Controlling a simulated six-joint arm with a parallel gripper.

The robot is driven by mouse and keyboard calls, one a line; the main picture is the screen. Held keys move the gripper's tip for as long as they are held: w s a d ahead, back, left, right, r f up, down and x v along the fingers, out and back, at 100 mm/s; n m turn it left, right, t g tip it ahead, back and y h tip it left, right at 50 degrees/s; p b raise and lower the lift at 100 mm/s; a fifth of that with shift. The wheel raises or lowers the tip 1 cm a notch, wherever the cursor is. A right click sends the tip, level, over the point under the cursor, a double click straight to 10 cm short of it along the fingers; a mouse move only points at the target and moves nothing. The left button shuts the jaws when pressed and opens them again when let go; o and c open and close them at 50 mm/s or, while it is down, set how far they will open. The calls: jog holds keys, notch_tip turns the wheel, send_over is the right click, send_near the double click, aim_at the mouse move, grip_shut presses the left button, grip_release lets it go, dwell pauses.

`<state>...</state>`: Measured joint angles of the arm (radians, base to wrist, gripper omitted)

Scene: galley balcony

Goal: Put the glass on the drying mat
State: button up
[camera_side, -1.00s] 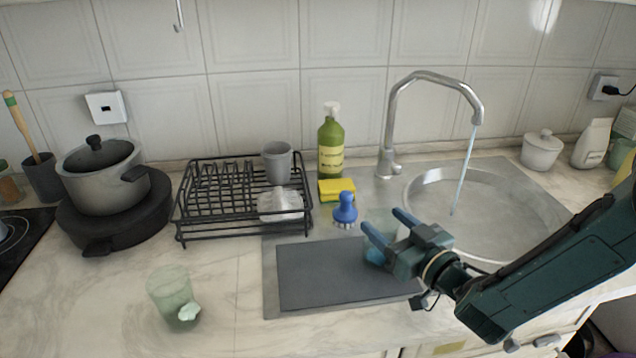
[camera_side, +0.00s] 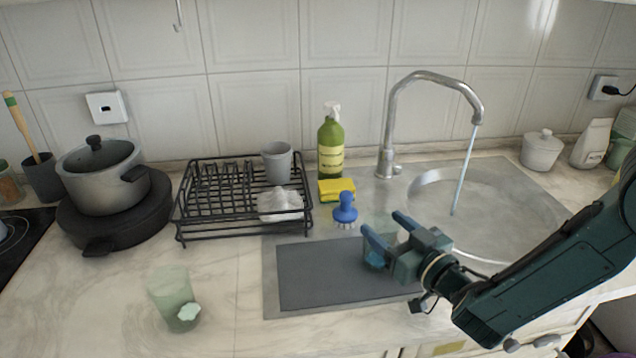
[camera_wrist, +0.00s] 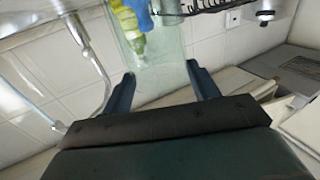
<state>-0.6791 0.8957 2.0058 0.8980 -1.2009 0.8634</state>
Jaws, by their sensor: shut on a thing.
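My gripper (camera_side: 385,228) is shut on a clear, faintly bluish glass (camera_side: 377,243), one finger on each side of it. The glass stands roughly upright over the right part of the dark grey drying mat (camera_side: 315,278). I cannot tell whether its base touches the mat. In the wrist view the glass (camera_wrist: 152,45) shows between the two fingers of my gripper (camera_wrist: 160,80), and things behind show through it. A second, greenish glass (camera_side: 170,290) stands on the counter at the left, with a pale lump at its lower right.
A black dish rack (camera_side: 215,232) holds a grey cup (camera_side: 276,163) and a whitish cloth-like thing. A blue brush (camera_side: 345,210), yellow sponge (camera_side: 337,190) and green bottle (camera_side: 331,145) stand behind the mat. The sink (camera_side: 530,215) lies right, under a running tap (camera_side: 388,130).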

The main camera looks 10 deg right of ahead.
jog(key=shift+f, duration=0.1)
jog(key=o, duration=1.5)
jog(key=shift+s+d+f, duration=0.1)
jog(key=shift+s+d, duration=0.05)
jog(key=shift+s, duration=0.05)
jog(key=shift+s+d, duration=0.15)
jog(key=shift+s, duration=0.15)
jog(key=shift+v, duration=0.9)
notch_tip(320, 180, up, 7)
